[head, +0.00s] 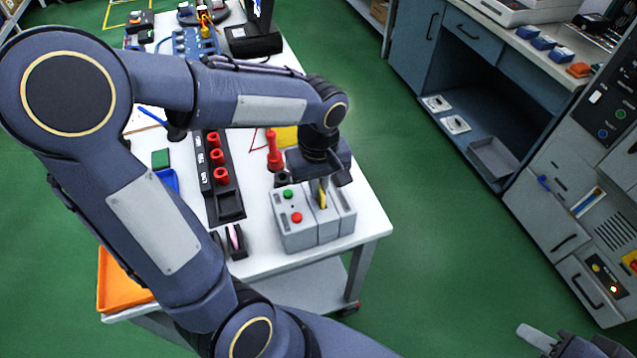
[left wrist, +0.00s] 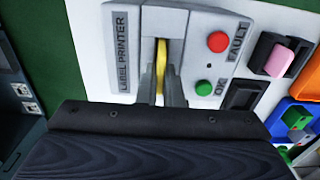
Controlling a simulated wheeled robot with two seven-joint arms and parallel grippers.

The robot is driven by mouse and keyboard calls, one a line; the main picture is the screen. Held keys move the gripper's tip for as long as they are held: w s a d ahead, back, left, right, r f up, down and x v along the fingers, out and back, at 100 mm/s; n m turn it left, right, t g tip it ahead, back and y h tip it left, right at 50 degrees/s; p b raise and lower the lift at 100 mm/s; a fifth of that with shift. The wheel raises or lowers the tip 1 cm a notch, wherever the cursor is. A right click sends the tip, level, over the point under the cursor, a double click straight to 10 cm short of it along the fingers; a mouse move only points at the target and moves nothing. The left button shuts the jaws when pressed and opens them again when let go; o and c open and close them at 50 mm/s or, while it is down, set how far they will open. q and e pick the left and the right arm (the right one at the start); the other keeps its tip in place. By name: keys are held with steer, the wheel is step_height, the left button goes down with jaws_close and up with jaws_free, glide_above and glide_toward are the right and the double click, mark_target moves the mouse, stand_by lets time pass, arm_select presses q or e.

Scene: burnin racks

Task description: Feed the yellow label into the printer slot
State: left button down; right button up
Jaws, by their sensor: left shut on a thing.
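The label printer (head: 293,232) is a light grey box near the table's front right corner, with a green and a red button; it also shows in the left wrist view (left wrist: 205,25), lettered LABEL PRINTER, OK and FAULT. The yellow label (head: 323,199) is upright at the printer's slot; it shows as a thin yellow strip in the left wrist view (left wrist: 161,62). My left gripper (left wrist: 162,92) is shut on the label, its fingers pointing down at the slot. How deep the label sits is hard to tell. My right gripper (head: 575,343) is only partly in view at the lower right, away from the table.
A black rack with red cylinders (head: 218,160) and a red upright tool (head: 273,150) stand left of and behind the printer. A pink item in a black holder (head: 235,240) is just left of it. An orange tray (head: 118,280) lies at the table's left edge.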

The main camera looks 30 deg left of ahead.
arm_select(q)
steer(key=shift+f+b, duration=0.35)
steer(key=shift+f, duration=0.15)
steer(key=c, duration=1.5)
jaws_free()
steer(key=shift+r, duration=0.1)
step_height(320, 180, up, 8)
steer(key=shift+f+p, duration=0.1)
steer(key=shift+p, duration=0.2)
